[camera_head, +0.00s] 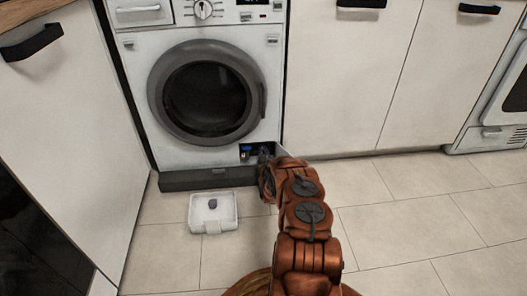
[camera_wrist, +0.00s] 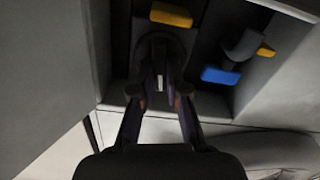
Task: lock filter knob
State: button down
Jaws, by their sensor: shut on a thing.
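The washing machine (camera_head: 180,148) has an open filter compartment at its lower right. In the wrist view, the dark round filter knob (camera_wrist: 178,42) sits inside the compartment. My gripper (camera_wrist: 158,92) reaches in, its two dark fingers shut on the knob's raised grip. The fingers and the shade hide part of the knob, and its turn angle is hard to tell. In the head view my gripper (camera_head: 266,158) is at the compartment, and the knob is hidden behind it.
Beside the knob are a blue tab (camera_wrist: 220,76), a dark elbow part and yellow tabs (camera_wrist: 171,15). The compartment walls are close around my fingers. A white tray (camera_head: 198,224) with a small dark object lies on the floor. Floor to the right is clear.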

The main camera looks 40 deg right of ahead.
jog(key=shift+r+m+p, duration=0.25)
jog(key=shift+m+p, duration=0.75)
jog(key=shift+p, duration=0.8)
jog(key=shift+f+m+p, duration=0.2)
jog(key=shift+m+p, duration=0.2)
jog(key=c, duration=1.2)
grip_release()
jog(key=shift+s, duration=0.1)
jog(key=shift+v, duration=6)
